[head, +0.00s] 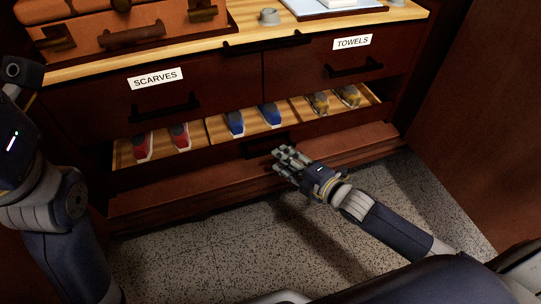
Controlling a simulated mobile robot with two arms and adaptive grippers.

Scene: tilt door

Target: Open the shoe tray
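The shoe tray (123,151) is a low wooden tray at the bottom of the dark cabinet. Its sections hold red shoes (180,136), blue shoes (236,123) and tan shoes (319,103). A dark handle (262,146) is on its front, hard to make out against the dark wood. My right gripper (280,160) is just right of and below this handle, with its fingers apart and nothing seen between them. I cannot tell whether it touches the front. My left arm shows at the left edge, but its gripper fingers are not in view.
Above the tray are a SCARVES drawer (195,82) and a TOWELS drawer (310,63), both with dark handles. A brown case (125,20) stands on the cabinet top. A dark wooden panel (480,110) stands at the right. The speckled floor (200,265) in front is clear.

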